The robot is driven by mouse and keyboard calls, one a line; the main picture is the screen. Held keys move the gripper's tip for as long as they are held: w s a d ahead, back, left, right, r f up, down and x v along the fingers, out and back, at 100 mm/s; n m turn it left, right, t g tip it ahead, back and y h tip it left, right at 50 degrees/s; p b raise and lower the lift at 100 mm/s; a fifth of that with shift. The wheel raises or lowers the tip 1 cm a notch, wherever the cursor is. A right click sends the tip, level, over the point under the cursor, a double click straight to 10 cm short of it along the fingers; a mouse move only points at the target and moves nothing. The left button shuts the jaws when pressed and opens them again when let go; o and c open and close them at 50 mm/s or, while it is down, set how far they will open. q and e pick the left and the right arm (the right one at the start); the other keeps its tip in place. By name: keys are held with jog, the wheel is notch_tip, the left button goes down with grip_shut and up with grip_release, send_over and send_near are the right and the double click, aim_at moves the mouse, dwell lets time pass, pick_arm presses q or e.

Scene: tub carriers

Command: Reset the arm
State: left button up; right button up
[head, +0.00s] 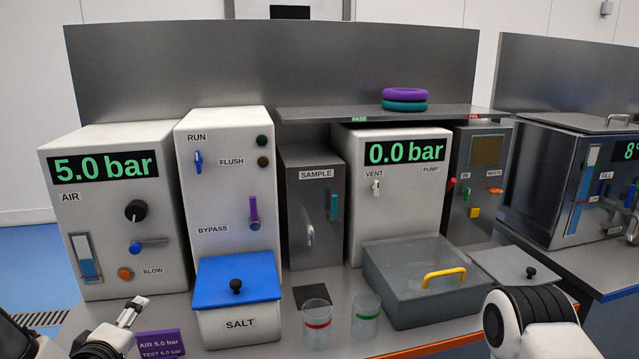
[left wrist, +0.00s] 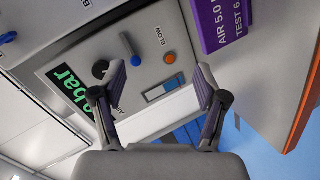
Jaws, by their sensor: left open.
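My left gripper (head: 122,318) is at the lower left of the head view, low in front of the white AIR box (head: 112,225). In the left wrist view the left gripper (left wrist: 160,84) has its two fingers spread apart with nothing between them. Past the fingertips, that view shows the AIR box front (left wrist: 140,75) with its knob, blue lever and orange BLOW button. A white and black part of my right arm is at the lower right of the head view. Its gripper is not visible.
A purple sign (head: 160,344) stands just right of the left gripper. Nearby are a SALT tub (head: 240,324) with blue lid, two clear cups, red-marked (head: 317,325) and green-marked (head: 366,320), and a grey lidded tub (head: 420,290). Two rings (head: 405,98) lie on the shelf.

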pick_arm(q)
jog(key=s+d+f+m+g+h+p, duration=0.1)
jog(key=s+d+f+m+g, duration=0.25)
jog(key=s+f, duration=0.45)
jog(key=s+d+f+m+g+h+p, duration=0.15)
jog(key=s+f+m+g, duration=0.3)
jog(key=f, duration=0.75)
jog(key=s+d+f+m+g+p, duration=0.1)
jog(key=s+d+f+m+g, duration=0.1)
jog(key=s, duration=0.6)
jog(key=s+d+f+m+g, duration=0.1)
jog(key=s+f+m+g, duration=0.3)
jog(key=s+f, duration=0.3)
jog(key=shift+s+d+f+m+p, duration=0.25)
jog(key=shift+s+d+m+p, duration=0.1)
jog(key=shift+s, duration=0.8)
jog(key=shift+y, duration=0.25)
